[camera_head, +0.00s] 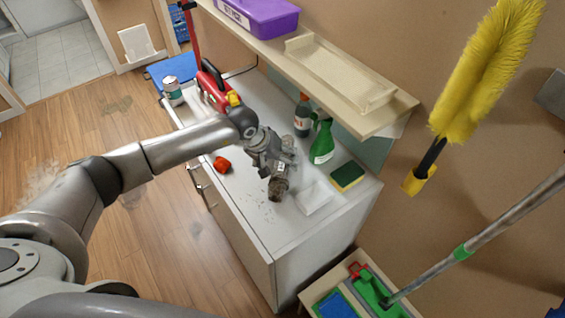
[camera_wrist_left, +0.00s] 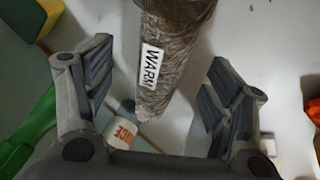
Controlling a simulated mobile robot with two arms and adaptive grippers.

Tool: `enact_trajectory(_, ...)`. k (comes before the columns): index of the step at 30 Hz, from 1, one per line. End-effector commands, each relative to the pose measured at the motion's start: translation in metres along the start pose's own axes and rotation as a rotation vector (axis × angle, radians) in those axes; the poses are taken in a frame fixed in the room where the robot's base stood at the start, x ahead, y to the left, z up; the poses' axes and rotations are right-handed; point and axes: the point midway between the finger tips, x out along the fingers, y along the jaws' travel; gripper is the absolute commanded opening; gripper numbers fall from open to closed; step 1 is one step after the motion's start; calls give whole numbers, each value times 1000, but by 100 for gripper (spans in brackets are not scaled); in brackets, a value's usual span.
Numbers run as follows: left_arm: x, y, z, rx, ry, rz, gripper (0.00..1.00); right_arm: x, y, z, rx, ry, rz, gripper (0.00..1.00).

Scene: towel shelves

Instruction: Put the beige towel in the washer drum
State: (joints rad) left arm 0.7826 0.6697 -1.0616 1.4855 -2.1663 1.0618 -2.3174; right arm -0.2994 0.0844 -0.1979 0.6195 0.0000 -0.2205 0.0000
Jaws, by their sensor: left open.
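My left gripper (camera_head: 274,166) is over the white counter in the head view. Its fingers stand apart in the left wrist view (camera_wrist_left: 155,95). A mottled grey-brown rolled thing (camera_wrist_left: 172,50) with a white "WARM" label lies between and beyond the fingertips, with clear gaps to both fingers. In the head view this roll (camera_head: 278,190) shows just below the gripper; I cannot tell whether it is upright. Whether it is the beige towel is unclear. No washer drum is in view. My right gripper is not in view.
The white counter (camera_head: 316,229) holds a green spray bottle (camera_head: 322,143), a dark bottle (camera_head: 303,117), a sponge (camera_head: 347,176), a red extinguisher-like object (camera_head: 211,88), a can (camera_head: 173,92) and a small red object (camera_head: 222,164). A shelf (camera_head: 395,116) overhangs the back. A yellow duster (camera_head: 485,70) hangs right.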

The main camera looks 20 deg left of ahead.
Motion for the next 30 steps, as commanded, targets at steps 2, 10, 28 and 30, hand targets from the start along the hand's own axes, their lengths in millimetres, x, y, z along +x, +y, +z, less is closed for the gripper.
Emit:
enact_trajectory(2,8,1,0,-2,-3,0,77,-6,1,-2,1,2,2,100)
enact_trajectory(10,23,0,0,0,-1,0,77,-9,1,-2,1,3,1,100)
enact_trajectory(28,23,0,0,0,-1,0,25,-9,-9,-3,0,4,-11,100)
enact_trajectory(30,23,0,0,0,0,0,16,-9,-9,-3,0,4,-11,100)
